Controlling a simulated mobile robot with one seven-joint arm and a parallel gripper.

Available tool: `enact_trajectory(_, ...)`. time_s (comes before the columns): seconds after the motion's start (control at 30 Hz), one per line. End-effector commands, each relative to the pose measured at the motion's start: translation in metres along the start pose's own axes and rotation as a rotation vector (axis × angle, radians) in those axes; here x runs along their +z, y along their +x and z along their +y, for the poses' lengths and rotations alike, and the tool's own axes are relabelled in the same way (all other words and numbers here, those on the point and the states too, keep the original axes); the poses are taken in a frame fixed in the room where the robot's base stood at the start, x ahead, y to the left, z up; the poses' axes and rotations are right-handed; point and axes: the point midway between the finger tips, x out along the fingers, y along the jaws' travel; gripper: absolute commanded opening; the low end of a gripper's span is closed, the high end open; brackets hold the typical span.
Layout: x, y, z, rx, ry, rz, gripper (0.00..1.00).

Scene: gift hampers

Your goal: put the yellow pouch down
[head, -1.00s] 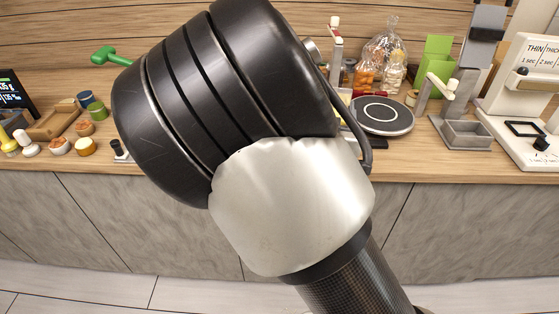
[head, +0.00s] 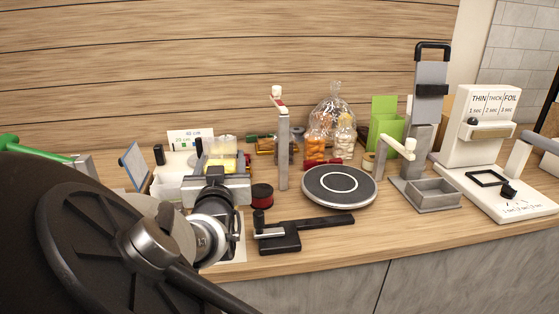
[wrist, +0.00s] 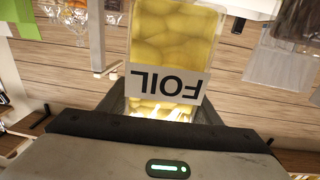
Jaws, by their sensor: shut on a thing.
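My gripper (wrist: 163,108) is shut on the yellow pouch (wrist: 172,32) in the wrist view. The pouch is clear-fronted with rounded yellow contents and a white label reading FOIL, upside down in this view. My arm hides much there. I cannot tell whether the pouch touches the counter.
Right of my gripper stand a red-and-black spool (head: 262,195), a black crank tool (head: 290,235), a grey post (head: 283,150) and a round scale (head: 340,198). Further right are a grey tray stand (head: 425,208) and a white sealer (head: 486,128). Bare wood shows at the front edge.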

Motion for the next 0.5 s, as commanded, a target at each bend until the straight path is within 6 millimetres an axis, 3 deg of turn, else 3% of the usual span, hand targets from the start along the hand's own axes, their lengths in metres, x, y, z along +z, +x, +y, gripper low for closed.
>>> enact_trajectory(0.23, 0.004, 0.0, 0.0, 0.0, -0.001, 0.001, 0.3)
enact_trajectory(0.5, 0.046, 0.0, 0.0, 0.0, -0.003, 0.001, 0.3)
